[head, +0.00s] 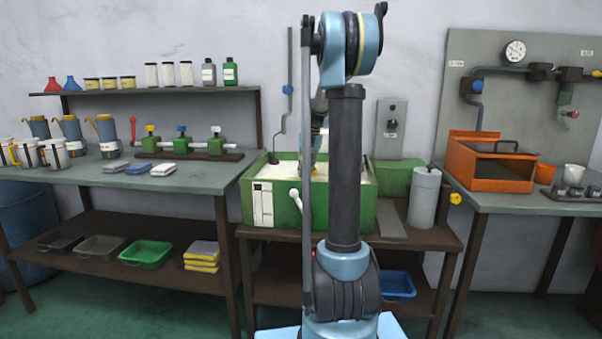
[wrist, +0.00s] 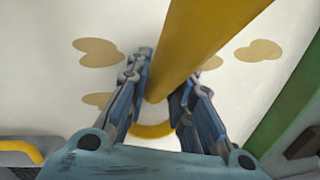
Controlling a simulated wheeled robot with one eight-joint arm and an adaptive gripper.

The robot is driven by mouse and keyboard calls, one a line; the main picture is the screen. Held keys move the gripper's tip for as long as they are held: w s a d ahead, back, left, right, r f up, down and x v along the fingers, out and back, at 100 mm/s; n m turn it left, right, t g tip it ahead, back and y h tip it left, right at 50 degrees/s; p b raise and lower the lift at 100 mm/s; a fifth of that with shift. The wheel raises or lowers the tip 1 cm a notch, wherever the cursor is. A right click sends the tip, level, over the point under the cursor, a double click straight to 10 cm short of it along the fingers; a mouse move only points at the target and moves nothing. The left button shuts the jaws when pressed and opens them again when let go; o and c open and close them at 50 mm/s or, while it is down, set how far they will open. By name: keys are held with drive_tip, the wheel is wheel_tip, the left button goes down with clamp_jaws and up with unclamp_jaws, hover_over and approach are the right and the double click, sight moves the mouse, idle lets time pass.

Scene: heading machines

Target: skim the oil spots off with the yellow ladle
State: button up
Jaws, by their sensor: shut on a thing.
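My gripper (wrist: 167,90) is shut on the handle of the yellow ladle (wrist: 205,35) in the wrist view. A curved yellow edge (wrist: 152,131), apparently the ladle's bowl, shows below and between the fingers, over the pale liquid. Tan oil spots lie on the liquid: a double-lobed one (wrist: 98,52) at left, a smaller one (wrist: 97,99) below it partly behind a finger, one (wrist: 258,50) at right, and a partly covered one (wrist: 211,63) by the handle. In the head view the green tank (head: 285,213) holds the pale liquid; my arm mostly hides the gripper and ladle.
A grey lidded canister (head: 424,200) stands right of the tank on the same bench. An orange open box (head: 490,172) is on the right bench. The tank's green wall (wrist: 285,120) is close at right in the wrist view.

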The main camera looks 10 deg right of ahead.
drive_tip(key=shift+s+d, duration=1.3)
drive_tip(key=shift+d, duration=2.8)
wheel_tip(320, 180, up, 12)
drive_tip(key=shift+s, duration=0.1)
